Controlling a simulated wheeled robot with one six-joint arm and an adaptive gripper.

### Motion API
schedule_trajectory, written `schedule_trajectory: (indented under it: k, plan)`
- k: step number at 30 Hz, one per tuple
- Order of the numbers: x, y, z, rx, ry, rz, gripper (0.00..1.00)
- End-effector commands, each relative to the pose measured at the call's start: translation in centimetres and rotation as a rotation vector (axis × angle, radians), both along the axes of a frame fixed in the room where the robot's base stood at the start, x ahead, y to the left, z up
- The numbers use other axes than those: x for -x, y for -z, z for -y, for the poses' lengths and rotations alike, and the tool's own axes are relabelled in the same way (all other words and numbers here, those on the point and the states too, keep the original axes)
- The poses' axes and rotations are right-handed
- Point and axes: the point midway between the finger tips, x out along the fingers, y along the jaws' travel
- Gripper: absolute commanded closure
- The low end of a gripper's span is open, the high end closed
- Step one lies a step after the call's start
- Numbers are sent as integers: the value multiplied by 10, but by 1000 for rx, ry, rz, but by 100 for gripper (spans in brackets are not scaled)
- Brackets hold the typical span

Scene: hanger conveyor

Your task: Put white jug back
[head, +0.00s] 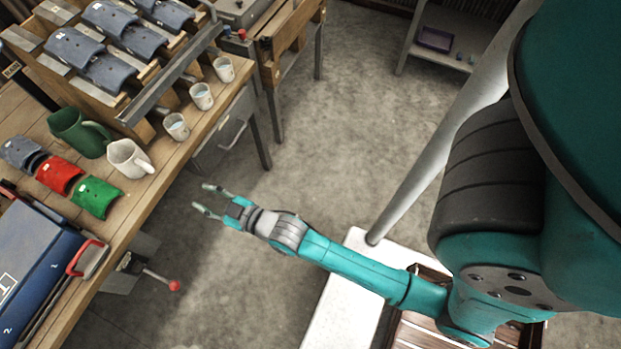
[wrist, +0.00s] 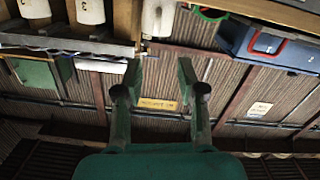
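The white jug (head: 129,159) stands upright on the wooden bench in the head view, its handle toward the right. My gripper (head: 204,198) is open and empty, out in the air to the right of the bench edge and apart from the white jug. In the wrist view my open gripper (wrist: 158,92) has nothing between its fingers and faces a corrugated wall. I cannot pick out the white jug for certain in the wrist view.
Several small white cups line the bench edge (head: 202,96). Red (head: 59,174), green (head: 96,197) and grey curved pieces lie left of the jug. A blue box (head: 35,262) and a red-knobbed lever (head: 174,286) are nearer. The concrete floor (head: 345,110) is clear.

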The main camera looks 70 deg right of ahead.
Motion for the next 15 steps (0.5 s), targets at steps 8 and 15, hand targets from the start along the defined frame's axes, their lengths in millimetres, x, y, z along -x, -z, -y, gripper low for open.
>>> schedule_trajectory:
  k: [8,15]
  plan:
    - [120,8,-3,-58,5,-66,60]
    - [208,-10,-5,-105,10,-117,60]
